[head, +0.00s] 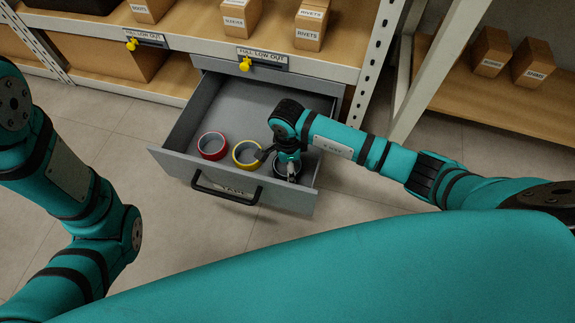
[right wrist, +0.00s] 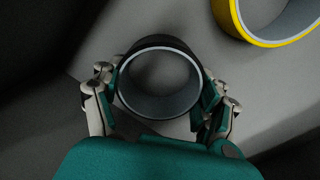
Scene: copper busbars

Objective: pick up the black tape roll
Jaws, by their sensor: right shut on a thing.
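The black tape roll (right wrist: 159,106) is a dark ring with a pale grey inner wall. In the right wrist view it sits between the two fingers of my right gripper (right wrist: 160,95), which is shut on its outer sides. In the head view my right gripper (head: 289,172) reaches down into the open drawer, at its right front part. The roll (head: 309,168) is partly hidden there behind the gripper. I cannot tell whether the roll touches the drawer floor. My left arm shows at the left of the head view, but its gripper is out of view.
The grey drawer (head: 236,100) is pulled out below a shelf of labelled boxes. A yellow tape roll (head: 237,160) lies just left of the gripper, and a red one (head: 202,149) farther left. The drawer's front wall (head: 270,190) and black handle (head: 225,191) are nearest me.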

